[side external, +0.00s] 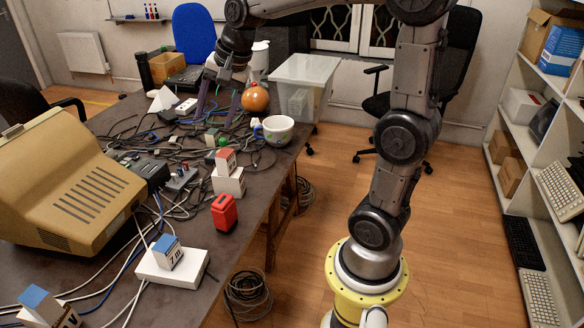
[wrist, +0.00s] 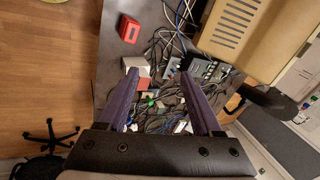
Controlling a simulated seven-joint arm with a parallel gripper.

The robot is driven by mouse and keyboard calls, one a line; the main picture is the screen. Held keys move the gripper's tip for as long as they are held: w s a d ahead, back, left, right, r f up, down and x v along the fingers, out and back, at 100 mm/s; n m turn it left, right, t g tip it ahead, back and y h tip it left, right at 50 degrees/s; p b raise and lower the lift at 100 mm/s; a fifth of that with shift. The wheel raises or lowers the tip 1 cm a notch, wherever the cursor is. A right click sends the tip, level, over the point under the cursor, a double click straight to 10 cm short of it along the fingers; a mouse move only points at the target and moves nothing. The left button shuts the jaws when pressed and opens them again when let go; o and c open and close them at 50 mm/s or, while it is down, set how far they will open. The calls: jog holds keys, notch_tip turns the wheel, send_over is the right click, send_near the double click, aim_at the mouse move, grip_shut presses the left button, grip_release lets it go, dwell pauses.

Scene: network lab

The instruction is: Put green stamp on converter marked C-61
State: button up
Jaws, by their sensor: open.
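My gripper (side external: 215,116) is open above the cable-covered back part of the table; its two purple fingers stand apart in the wrist view (wrist: 158,85), with no held object visible. A small green item (side external: 222,141) lies among the cables just below and in front of the fingers; it also shows between them in the wrist view (wrist: 151,102). I cannot tell whether it is the green stamp. A white box (side external: 229,184) bears a red-and-white block (side external: 226,161). A nearer white box (side external: 160,272) bears a blue-topped block (side external: 168,250). I cannot read C-61 anywhere.
A red object (side external: 224,212) stands near the table's right edge. A white cup (side external: 276,131) and an orange round object (side external: 255,98) are right of my gripper. A beige monitor (side external: 70,185) fills the table's left side. Loose cables cover much of the table (side external: 200,303).

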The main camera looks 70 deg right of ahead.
jog(key=s+a+f+n, duration=0.2)
jog(key=s+a+n, duration=0.2)
jog(key=s+n, duration=0.3)
jog(key=s+a+f+n, duration=0.2)
jog(key=s+a+n, duration=0.3)
jog(key=s, duration=0.8)
jog(key=n, duration=0.3)
jog(key=shift+a+t, duration=0.2)
jog(key=shift+t, duration=0.2)
